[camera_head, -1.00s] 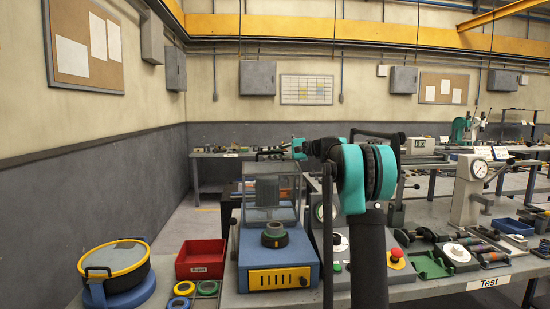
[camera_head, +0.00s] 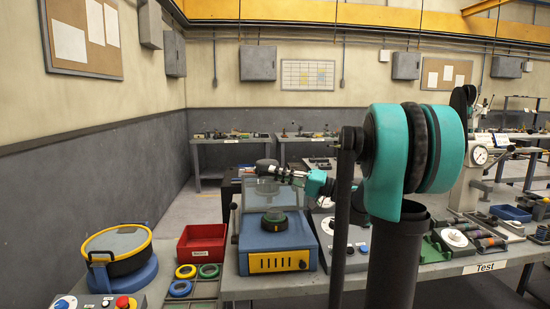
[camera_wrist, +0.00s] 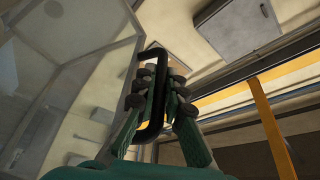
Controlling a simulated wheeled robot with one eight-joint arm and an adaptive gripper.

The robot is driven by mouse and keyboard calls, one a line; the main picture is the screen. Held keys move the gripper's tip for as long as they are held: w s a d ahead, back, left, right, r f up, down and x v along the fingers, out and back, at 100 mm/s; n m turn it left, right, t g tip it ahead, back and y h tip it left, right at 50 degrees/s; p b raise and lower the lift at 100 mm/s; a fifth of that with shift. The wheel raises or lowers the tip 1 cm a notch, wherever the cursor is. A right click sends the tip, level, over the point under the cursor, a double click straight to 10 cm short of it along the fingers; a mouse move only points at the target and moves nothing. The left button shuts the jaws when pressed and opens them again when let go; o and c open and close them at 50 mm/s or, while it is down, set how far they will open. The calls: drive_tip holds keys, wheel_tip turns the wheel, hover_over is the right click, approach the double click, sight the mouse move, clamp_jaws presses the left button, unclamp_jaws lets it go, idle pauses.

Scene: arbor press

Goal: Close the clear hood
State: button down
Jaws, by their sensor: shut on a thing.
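The clear hood (camera_head: 262,198) stands raised at the back of a blue machine (camera_head: 245,246) with a yellow slotted front panel. A dark ring-shaped part (camera_head: 275,238) sits uncovered on the machine in front of the hood. My gripper (camera_head: 268,167) is at the hood's upper edge in the head view. In the wrist view, my gripper (camera_wrist: 155,90) has its green fingers with dark pads shut around the hood's black bar handle (camera_wrist: 153,57). The hood's clear panel (camera_wrist: 75,65) fills the left of that view. The finger contact is small and partly hidden in the head view.
A red bin (camera_head: 201,244), coloured rings (camera_head: 186,271) and a round yellow-rimmed device (camera_head: 118,243) stand left of the machine. A grey control box (camera_head: 342,232) stands close on its right, partly behind my arm. A gauge press (camera_head: 478,165) is further right.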

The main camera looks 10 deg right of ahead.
drive_tip(key=s+f+n+g+y, duration=0.2)
drive_tip(key=s+f+n, duration=0.4)
drive_tip(key=f, duration=0.5)
drive_tip(key=shift+s+f+n, duration=0.15)
drive_tip(key=shift+s+n, duration=0.25)
drive_tip(key=shift+s, duration=0.45)
drive_tip(key=c, duration=1.9)
unclamp_jaws()
drive_tip(key=shift+o, duration=0.2)
drive_tip(key=shift+d, duration=0.1)
drive_tip(key=v, duration=1.2)
drive_tip(key=shift+w+a+f, duration=0.1)
drive_tip(key=shift+a, duration=0.1)
